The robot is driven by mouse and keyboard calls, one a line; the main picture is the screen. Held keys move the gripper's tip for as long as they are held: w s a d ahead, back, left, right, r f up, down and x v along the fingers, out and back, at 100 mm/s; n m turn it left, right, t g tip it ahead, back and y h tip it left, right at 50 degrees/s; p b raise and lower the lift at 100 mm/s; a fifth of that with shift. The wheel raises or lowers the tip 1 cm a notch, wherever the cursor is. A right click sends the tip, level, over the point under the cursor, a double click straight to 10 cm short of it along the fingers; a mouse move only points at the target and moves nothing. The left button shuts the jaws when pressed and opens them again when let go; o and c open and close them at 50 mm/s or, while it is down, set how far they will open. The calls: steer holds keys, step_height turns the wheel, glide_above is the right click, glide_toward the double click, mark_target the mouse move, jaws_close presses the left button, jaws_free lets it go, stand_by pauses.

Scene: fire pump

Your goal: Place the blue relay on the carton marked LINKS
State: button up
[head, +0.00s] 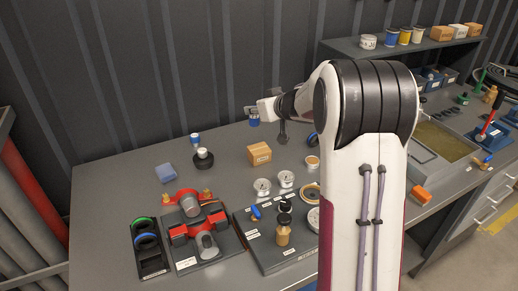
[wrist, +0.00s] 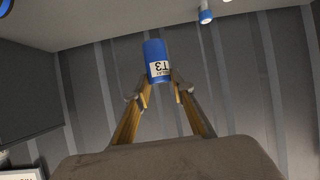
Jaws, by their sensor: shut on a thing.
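In the wrist view, my gripper (wrist: 160,88) is shut on the blue relay (wrist: 155,52), a blue cylinder with a white label reading T3. In the head view, the relay (head: 254,122) shows as a small blue patch at my gripper (head: 252,112), held above the bench beyond my arm. A brown carton (head: 259,154) with a small label stands on the bench below and in front of the gripper. More cartons stand on the back shelf, one of them brown (head: 441,33). No carton marking is readable, so I cannot tell which is LINKS.
Gauges (head: 262,187) and a red pump assembly (head: 193,222) are nearer. My arm hides part of the bench. The bench's back left is clear.

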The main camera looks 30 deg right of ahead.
steer(key=shift+s+d+r, duration=0.25)
steer(key=shift+s+d, duration=0.1)
steer(key=shift+d, duration=0.3)
steer(key=shift+f, duration=0.1)
stand_by(0.3)
glide_above(261, 151)
step_height(261, 151, down, 6)
stand_by(0.5)
steer(key=shift+w+d, duration=0.1)
steer(key=shift+f, duration=1.9)
steer(key=shift+f, duration=0.15)
